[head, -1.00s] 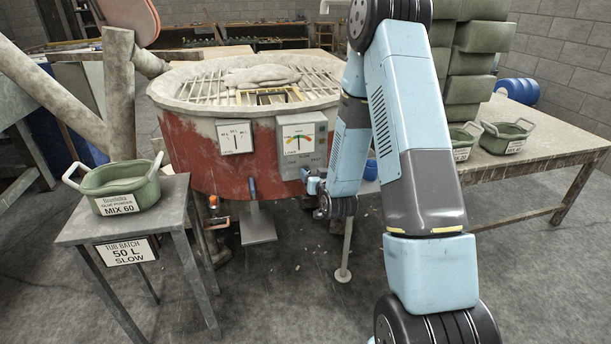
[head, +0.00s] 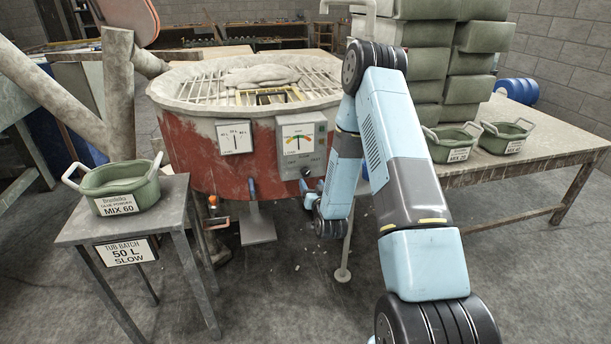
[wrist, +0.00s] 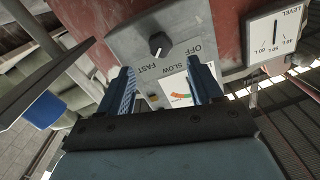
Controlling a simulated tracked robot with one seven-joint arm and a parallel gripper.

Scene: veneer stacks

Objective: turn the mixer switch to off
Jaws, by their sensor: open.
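The mixer is a round, worn red drum (head: 185,160) with a grille top in the head view. Its grey control panel (head: 318,129) has a coloured gauge. In the wrist view, the black switch knob (wrist: 158,43) sits on the panel with OFF, SLOW and FAST beside it. Its white mark faces down the picture, seemingly toward FAST; the exact setting is hard to tell. My gripper (wrist: 164,84) is open, its blue fingers apart with nothing between them. The knob lies beyond the fingertips, apparently untouched. In the head view my gripper (head: 312,186) is just below the panel.
A level gauge (head: 235,137) is left of the panel. A green tub (head: 122,190) stands on a small table with a sign reading 50 L SLOW (head: 126,252). Stacked green tubs (head: 468,75) stand on the right-hand table (head: 550,147). A thin post stands near my arm.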

